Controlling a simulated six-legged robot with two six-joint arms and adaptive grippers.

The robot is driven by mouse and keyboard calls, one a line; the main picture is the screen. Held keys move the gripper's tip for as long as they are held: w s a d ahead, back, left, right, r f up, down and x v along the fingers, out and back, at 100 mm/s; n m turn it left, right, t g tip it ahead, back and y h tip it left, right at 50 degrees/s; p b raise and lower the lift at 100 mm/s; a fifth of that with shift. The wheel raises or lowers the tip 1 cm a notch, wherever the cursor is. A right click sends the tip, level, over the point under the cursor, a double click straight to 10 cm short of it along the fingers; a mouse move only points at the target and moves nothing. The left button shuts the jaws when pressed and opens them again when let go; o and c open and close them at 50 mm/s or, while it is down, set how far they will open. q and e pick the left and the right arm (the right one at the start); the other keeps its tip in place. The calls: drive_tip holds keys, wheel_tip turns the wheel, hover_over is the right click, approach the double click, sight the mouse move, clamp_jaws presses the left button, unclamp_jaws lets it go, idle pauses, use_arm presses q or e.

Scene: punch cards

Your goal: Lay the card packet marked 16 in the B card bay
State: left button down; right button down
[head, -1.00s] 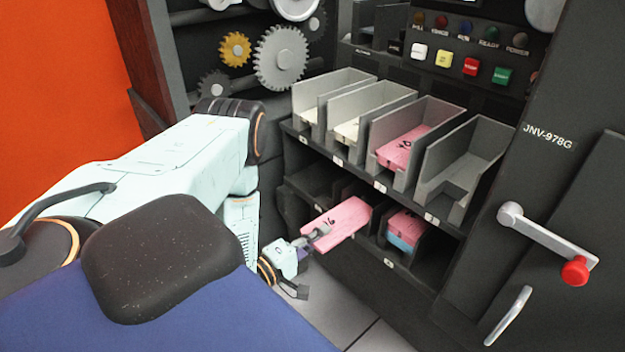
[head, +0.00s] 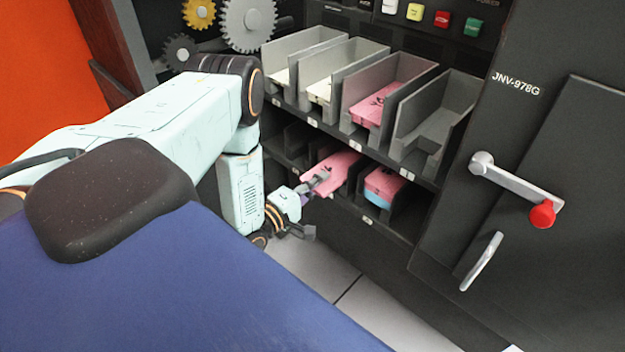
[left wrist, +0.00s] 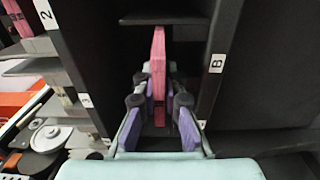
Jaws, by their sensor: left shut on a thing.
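The pink card packet (head: 335,170) is held by its near end in my left gripper (head: 316,184), which is shut on it. The 16 on it is hard to read now. Its far end reaches into the middle lower bay, and its near end is still at the bay's mouth. In the left wrist view the packet (left wrist: 158,55) stands edge-on between the fingers (left wrist: 158,92), inside the dark bay opening. The B label (left wrist: 217,63) is on the bay's front edge beside it. My right gripper is not in view.
A pink and blue packet stack (head: 382,187) fills the lower bay to the right. A crank with a red knob (head: 542,214) is at the right. The floor in front is clear.

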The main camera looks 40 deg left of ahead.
sight(342, 164)
use_arm(q)
drive_tip(key=shift+w+d, duration=0.2)
drive_tip(key=shift+w, duration=1.95)
drive_tip(key=shift+w+d, duration=0.15)
drive_tip(key=shift+w, duration=1.95)
drive_tip(key=shift+f, duration=0.15)
drive_tip(key=c, duration=1.4)
unclamp_jaws()
drive_tip(key=s, duration=0.8)
drive_tip(key=s+a, duration=0.1)
drive_tip(key=s, duration=0.3)
drive_tip(key=shift+f, duration=0.1)
